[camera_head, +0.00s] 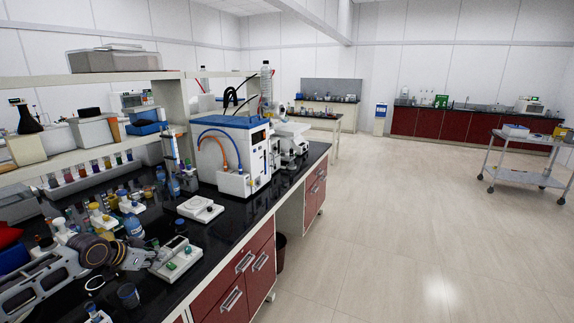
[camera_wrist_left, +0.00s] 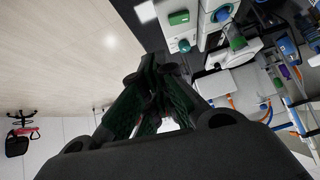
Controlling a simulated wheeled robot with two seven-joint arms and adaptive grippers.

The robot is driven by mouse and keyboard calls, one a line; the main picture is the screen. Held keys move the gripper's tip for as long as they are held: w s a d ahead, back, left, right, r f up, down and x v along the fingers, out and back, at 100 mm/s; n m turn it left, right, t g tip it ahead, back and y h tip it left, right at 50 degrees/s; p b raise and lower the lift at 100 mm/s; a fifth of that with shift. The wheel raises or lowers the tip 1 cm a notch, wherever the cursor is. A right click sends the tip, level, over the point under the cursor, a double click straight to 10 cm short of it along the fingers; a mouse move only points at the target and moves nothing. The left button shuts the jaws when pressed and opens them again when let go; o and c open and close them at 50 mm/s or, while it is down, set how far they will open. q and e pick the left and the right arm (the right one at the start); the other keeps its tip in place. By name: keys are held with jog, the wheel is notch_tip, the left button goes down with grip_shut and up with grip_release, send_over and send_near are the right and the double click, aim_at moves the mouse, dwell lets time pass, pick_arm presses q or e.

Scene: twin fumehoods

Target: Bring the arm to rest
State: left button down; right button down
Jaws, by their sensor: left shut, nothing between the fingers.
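My left arm (camera_head: 45,282) comes in from the left over the black bench top. My left gripper (camera_head: 138,258) is at the near end of the bench, beside a small white instrument with a green part (camera_head: 178,262). Whether it touches the instrument or the bench cannot be told. In the left wrist view the dark fingers of the gripper (camera_wrist_left: 160,66) come together at their tips, shut and empty. My right arm and gripper do not show.
The bench (camera_head: 235,232) is crowded: blue-capped bottles (camera_head: 133,226), a small beaker (camera_head: 128,295), a white balance (camera_head: 200,208) and a large blue-topped machine (camera_head: 235,155). Shelves (camera_head: 80,157) stand behind. Open floor (camera_head: 400,220) lies to the right, with a metal cart (camera_head: 525,172) beyond.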

pick_arm(q)
jog(key=s+d+f+m+g, duration=0.1)
jog(key=s+d+f+g, duration=0.1)
jog(key=s+d+f, duration=0.65)
jog(key=s+d+f+m+g, duration=0.1)
jog(key=s+d+f, duration=0.45)
jog(key=d, duration=0.55)
jog(key=s+d+n+g+y, duration=0.25)
jog(key=s+n, duration=0.25)
jog(key=s, duration=1.2)
notch_tip(320, 180, down, 34)
jog(key=s, duration=0.3)
jog(key=s+a+f+g, duration=0.1)
jog(key=s+a+f, duration=0.1)
jog(key=s+f, duration=0.7)
jog(key=s+a+f+g, duration=0.1)
jog(key=s+f, duration=0.9)
jog(key=s, duration=0.2)
jog(key=shift+s+a+f+b, duration=0.3)
jog(key=shift+a+b, duration=0.05)
jog(key=shift+a, duration=0.05)
